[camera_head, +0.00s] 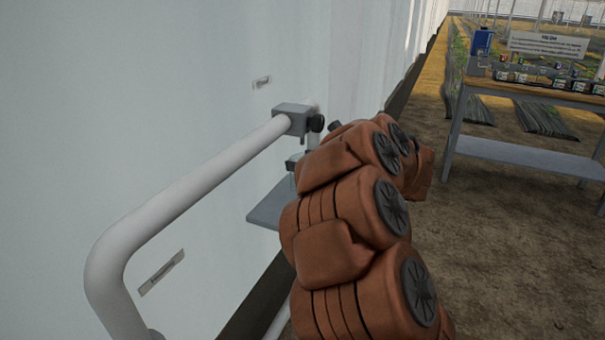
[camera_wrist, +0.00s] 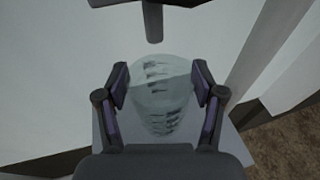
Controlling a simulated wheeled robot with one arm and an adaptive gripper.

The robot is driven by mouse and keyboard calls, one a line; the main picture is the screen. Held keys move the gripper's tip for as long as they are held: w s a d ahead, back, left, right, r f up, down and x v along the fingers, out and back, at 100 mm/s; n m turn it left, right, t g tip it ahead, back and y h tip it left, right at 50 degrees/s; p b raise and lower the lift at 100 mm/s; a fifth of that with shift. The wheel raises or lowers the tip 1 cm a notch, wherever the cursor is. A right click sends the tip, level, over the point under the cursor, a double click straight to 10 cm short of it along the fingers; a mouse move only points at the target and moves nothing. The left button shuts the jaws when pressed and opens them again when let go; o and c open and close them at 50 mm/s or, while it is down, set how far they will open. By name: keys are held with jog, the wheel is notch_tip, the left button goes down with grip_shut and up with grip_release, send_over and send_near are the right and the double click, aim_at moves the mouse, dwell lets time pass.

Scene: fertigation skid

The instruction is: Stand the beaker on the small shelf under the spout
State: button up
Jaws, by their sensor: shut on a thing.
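The clear beaker (camera_wrist: 160,98), with dark graduation marks, is between the two fingers of my gripper (camera_wrist: 160,82) in the wrist view. The gripper is shut on it. The dark spout (camera_wrist: 153,22) shows just beyond the beaker's rim in the wrist view. The small grey shelf (camera_head: 266,213) sticks out from the white wall in the head view, below the grey tap block (camera_head: 294,117). In the wrist view the shelf (camera_wrist: 128,136) lies beneath the beaker. I cannot tell if the beaker touches it.
A thick white pipe (camera_head: 190,185) runs along the white wall (camera_head: 150,90) to the tap block, left of my arm. A bench (camera_head: 520,152) with small containers and a blue device (camera_head: 481,42) stands at the back right. The dirt floor between is clear.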

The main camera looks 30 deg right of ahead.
jog(key=shift+f+b, duration=0.35)
jog(key=shift+f, duration=1.4)
jog(key=shift+f+b, duration=0.2)
jog(key=shift+b, duration=0.1)
jog(key=o, duration=1)
jog(key=shift+o, duration=0.2)
jog(key=shift+r, duration=0.15)
jog(key=shift+r+p, duration=0.2)
jog(key=shift+p, duration=0.25)
jog(key=v, duration=1.2)
jog(key=shift+p, duration=0.4)
jog(key=shift+f, duration=0.1)
